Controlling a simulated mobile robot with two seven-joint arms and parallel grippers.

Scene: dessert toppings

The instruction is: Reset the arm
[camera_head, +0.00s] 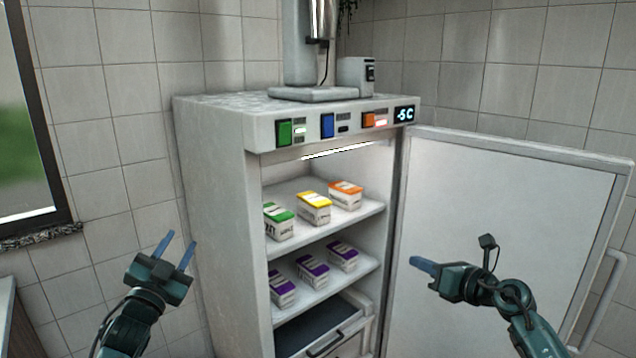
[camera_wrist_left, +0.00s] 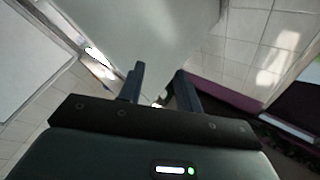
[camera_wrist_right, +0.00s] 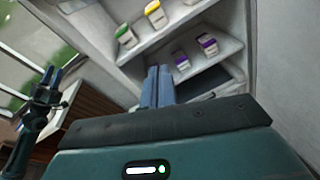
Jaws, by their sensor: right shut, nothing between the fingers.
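My left gripper (camera_head: 176,250) is raised at the left of the fridge, fingers pointing up and apart, with nothing between them. Its spread fingers also show in the left wrist view (camera_wrist_left: 159,88). My right gripper (camera_head: 421,265) is in front of the open fridge door, its fingers together and pointing left. In the right wrist view the closed fingers (camera_wrist_right: 158,86) hold nothing. Both grippers are apart from the fridge (camera_head: 222,200) and its cartons in the head view.
The fridge door (camera_head: 500,230) stands open to the right. The upper shelf holds green (camera_head: 278,221), yellow (camera_head: 313,207) and orange (camera_head: 345,194) cartons; the shelf below holds purple cartons (camera_head: 312,269). A drawer (camera_head: 335,340) is underneath. An appliance (camera_head: 300,55) stands on top.

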